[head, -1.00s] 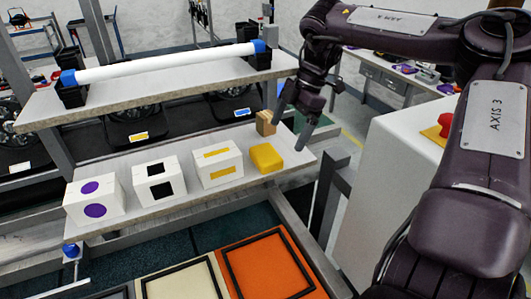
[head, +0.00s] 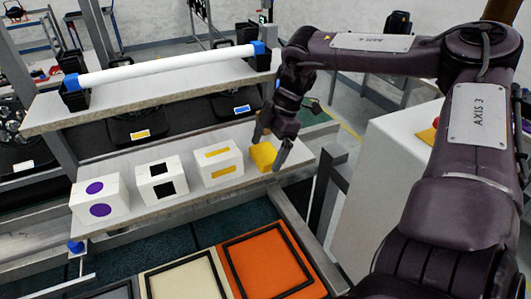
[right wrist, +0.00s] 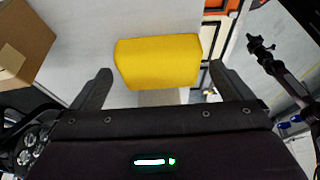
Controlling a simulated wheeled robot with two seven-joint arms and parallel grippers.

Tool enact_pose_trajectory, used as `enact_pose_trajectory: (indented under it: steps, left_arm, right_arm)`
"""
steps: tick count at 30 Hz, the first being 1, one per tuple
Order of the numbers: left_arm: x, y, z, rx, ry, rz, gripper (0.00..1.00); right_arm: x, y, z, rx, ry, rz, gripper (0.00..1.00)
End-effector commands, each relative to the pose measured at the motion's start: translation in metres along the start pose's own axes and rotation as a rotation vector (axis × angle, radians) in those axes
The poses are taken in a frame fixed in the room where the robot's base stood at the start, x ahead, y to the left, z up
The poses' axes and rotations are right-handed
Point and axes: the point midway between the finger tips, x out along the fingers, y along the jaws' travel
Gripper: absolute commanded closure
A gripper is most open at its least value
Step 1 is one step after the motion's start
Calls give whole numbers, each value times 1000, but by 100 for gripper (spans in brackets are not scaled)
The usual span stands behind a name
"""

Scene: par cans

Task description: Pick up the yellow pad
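The yellow pad (head: 263,156) lies on the lower shelf (head: 150,214), at its right end beside the white box with yellow bars. My right gripper (head: 268,150) is open above the pad, with one finger on each side of it in the head view. In the right wrist view the pad (right wrist: 158,61) sits ahead of and between the spread fingers (right wrist: 155,85), which do not appear to touch it. My left gripper is not in view.
White boxes with yellow bars (head: 217,164), black squares (head: 160,180) and purple dots (head: 99,200) stand left of the pad. A cardboard-coloured block (right wrist: 22,40) is near it. An upper shelf (head: 150,97) holds a white tube (head: 165,64). Orange and cream framed panels lie below.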

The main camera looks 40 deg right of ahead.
Motion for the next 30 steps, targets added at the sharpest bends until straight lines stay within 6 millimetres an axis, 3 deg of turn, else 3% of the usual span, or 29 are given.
enact_pose_trajectory:
  steps: [1, 10, 22, 29, 30]
  left_arm:
    - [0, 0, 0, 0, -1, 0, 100]
    - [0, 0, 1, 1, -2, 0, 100]
    - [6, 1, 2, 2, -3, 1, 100]
    - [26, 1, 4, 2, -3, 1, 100]
    - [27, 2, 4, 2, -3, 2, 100]
  right_arm:
    - [0, 0, 0, 0, 0, 0, 8]
    - [0, 0, 0, 0, 0, 0, 45]
    - [-6, 1, -3, -3, 0, 3, 45]
    - [-33, 1, -13, -2, -2, 7, 45]
    - [-34, 1, -2, 4, -1, 4, 45]
